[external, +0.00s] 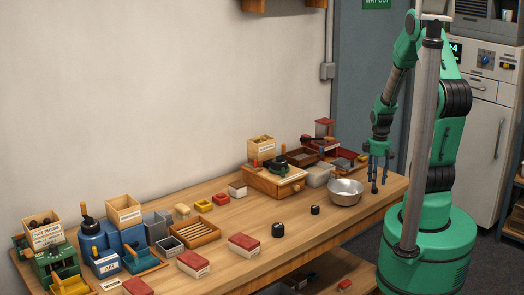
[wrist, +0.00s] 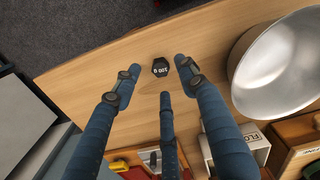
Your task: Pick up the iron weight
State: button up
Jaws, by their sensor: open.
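The iron weight (wrist: 160,67) is a small black six-sided piece with pale lettering, lying flat on the wooden table (wrist: 85,75). In the wrist view it shows just beyond the fingertips, between the two upper fingers and apart from them. My gripper (wrist: 160,80) has three blue fingers, spread open and empty. In the external view my gripper (external: 379,175) points down over the table's right end, right of the metal bowl (external: 345,192). There the weight cannot be clearly told from the dark fingertips.
The bowl stands close to the right of the weight in the wrist view (wrist: 285,65). A white box (wrist: 235,147) is at the lower right. Two other black pieces (external: 277,230) (external: 315,210) lie left of the bowl. The table's front edge is near the weight.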

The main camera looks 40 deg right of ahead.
aim_at(375, 190)
jog(key=shift+w+f+b, duration=0.1)
jog(key=shift+f+b, duration=0.25)
jog(key=shift+f, duration=1.35)
jog(key=shift+c, duration=0.5)
grip_shut()
